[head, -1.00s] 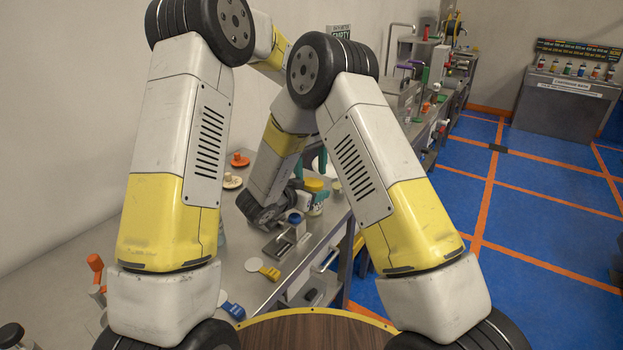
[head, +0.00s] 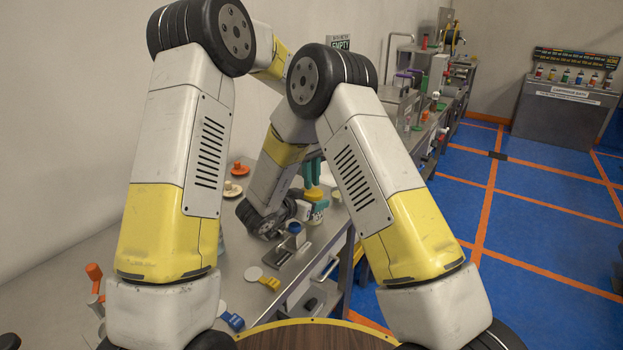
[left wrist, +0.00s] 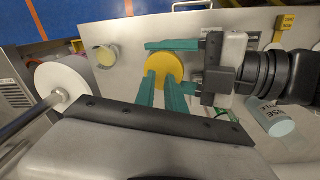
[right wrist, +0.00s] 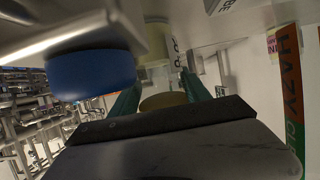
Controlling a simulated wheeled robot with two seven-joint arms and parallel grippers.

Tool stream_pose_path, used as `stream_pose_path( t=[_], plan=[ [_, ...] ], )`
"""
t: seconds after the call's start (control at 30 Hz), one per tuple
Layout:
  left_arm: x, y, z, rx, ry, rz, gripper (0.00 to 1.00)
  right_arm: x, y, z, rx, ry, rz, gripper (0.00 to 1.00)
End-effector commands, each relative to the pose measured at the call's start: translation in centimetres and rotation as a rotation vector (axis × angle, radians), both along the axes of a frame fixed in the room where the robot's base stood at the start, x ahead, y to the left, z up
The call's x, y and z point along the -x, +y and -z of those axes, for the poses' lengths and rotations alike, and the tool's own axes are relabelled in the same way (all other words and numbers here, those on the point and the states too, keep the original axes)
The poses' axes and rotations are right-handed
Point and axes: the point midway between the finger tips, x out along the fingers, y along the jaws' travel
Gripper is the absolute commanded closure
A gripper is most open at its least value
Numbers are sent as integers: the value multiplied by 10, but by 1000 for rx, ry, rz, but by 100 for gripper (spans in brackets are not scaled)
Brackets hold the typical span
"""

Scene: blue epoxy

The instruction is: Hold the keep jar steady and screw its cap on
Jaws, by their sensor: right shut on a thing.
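The keep jar (head: 317,215) stands upright on the bench, with its label partly visible and the yellow cap (left wrist: 165,68) sitting over its mouth. I cannot tell how far the cap is threaded. My right gripper (right wrist: 160,98) comes in from the side, low, and is shut on the jar below the cap. In the left wrist view its teal fingers lie on either side of the jar. My left gripper (left wrist: 158,78) points down from above with its teal fingers apart, its tips at the cap's edge. In the head view it is directly above the cap (head: 314,193).
A metal fixture with a blue knob (head: 294,229) stands close in front of the jar; the knob also shows in the right wrist view (right wrist: 90,76). A white disc with a yellow tab (head: 255,274) and an orange knob (head: 239,168) lie on the bench.

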Motion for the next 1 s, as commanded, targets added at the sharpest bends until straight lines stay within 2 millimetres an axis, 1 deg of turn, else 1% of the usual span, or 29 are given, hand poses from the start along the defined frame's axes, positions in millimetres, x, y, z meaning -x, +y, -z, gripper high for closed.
stream_pose_path(
  t=[0.47, 0.73, 0.87, 1.0],
  plan=[
    [-1, -1, 15, 0, 1, 1, 85, 0, 0, 0, 1, -1, 0, 100],
    [-1, 0, 15, -1, 2, 0, 85, 0, 0, -1, 0, -2, 0, 100],
    [-1, 0, 8, -1, 1, 0, 85, 0, 0, -1, 0, -2, 0, 100],
    [0, 0, -10, -1, -2, 1, 85, 0, 0, -1, 0, -1, 0, 100]
  ],
)
